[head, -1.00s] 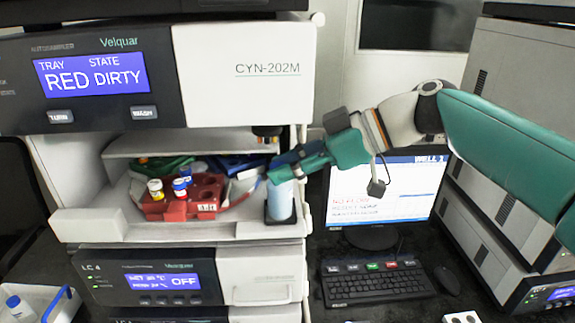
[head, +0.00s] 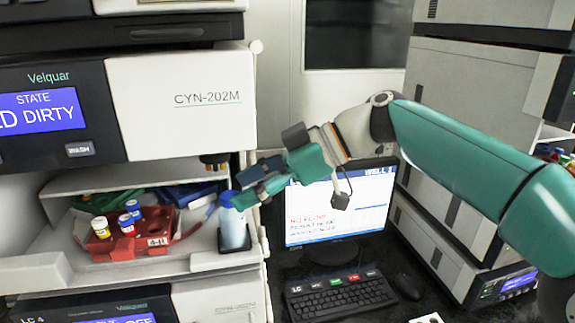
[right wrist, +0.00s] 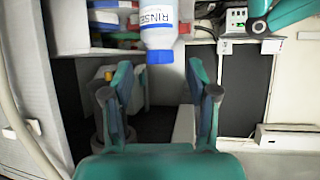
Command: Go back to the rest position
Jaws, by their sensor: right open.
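My right gripper (head: 248,189) is open in the head view, at the top of a pale bottle (head: 232,226) with a blue cap. The bottle stands upright in a dark holder at the right end of the autosampler shelf. In the right wrist view the open fingers (right wrist: 161,88) have nothing between them. The bottle, labelled RINSE (right wrist: 158,18), lies beyond the fingertips there. Whether the gripper touches the bottle is unclear in the head view. My left gripper is not in view.
A red tray (head: 155,243) with capped vials sits left of the bottle on the shelf, beside green and blue trays. A monitor (head: 335,225), keyboard (head: 333,293) and mouse (head: 408,286) are to the right. Stacked instruments (head: 470,130) stand at the far right, behind my arm.

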